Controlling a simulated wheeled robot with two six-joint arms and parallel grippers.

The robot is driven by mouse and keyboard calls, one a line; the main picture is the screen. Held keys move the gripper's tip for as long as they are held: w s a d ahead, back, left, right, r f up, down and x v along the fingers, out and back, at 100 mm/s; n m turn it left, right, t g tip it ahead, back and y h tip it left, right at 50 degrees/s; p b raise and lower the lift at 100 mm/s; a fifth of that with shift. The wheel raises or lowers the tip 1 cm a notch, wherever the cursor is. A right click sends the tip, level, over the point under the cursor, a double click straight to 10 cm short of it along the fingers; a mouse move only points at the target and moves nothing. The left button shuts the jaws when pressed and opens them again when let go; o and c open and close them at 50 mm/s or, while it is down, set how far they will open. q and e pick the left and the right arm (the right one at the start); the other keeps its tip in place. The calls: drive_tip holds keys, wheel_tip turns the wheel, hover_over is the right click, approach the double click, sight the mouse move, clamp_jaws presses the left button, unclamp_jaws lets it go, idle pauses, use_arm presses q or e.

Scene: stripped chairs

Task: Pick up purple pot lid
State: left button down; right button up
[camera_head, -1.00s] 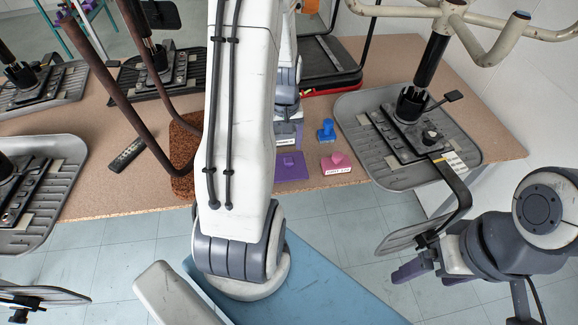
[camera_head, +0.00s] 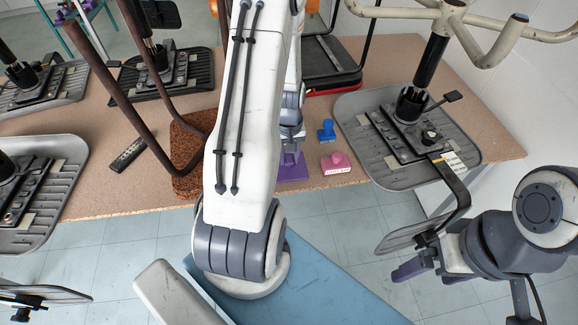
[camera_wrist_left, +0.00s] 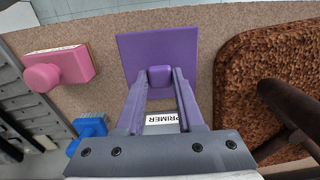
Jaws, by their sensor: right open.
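The purple pot lid (camera_head: 293,177) is a flat square plate lying on the brown table near its front edge. It also shows in the left wrist view (camera_wrist_left: 187,52), with a raised block-like knob (camera_wrist_left: 160,76) on it. My left gripper (camera_head: 291,160) is over the lid. In the left wrist view its two purple fingers (camera_wrist_left: 160,80) stand on either side of the knob, with narrow gaps seeming to show. Whether they touch it is hard to see. My right gripper (camera_head: 425,268) is open and empty at the lower right, off the table's front edge.
A pink stamp-like piece (camera_head: 336,162) and a blue one (camera_head: 326,131) lie right of the lid. A grey chair seat (camera_head: 368,130) is further right. A brown rough pad (camera_head: 187,150) and a chair leg (camera_head: 140,130) are left. My left arm hides part of the table.

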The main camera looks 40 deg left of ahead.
sight(289, 159)
use_arm(q)
drive_tip(key=shift+r, duration=0.1)
drive_tip(key=shift+r, duration=0.6)
wheel_tip(289, 159, up, 2)
drive_tip(key=shift+r, duration=0.25)
drive_tip(key=w+d+r, duration=0.2)
drive_tip(key=d+r, duration=0.1)
drive_tip(key=d, duration=0.2)
drive_tip(key=w+d+r+b, duration=0.1)
drive_tip(key=w+d+r, duration=0.1)
drive_tip(key=d+r, duration=0.2)
drive_tip(key=shift+w+d, duration=0.3)
drive_tip(key=shift+d, duration=0.6)
drive_tip(key=shift+r, duration=0.1)
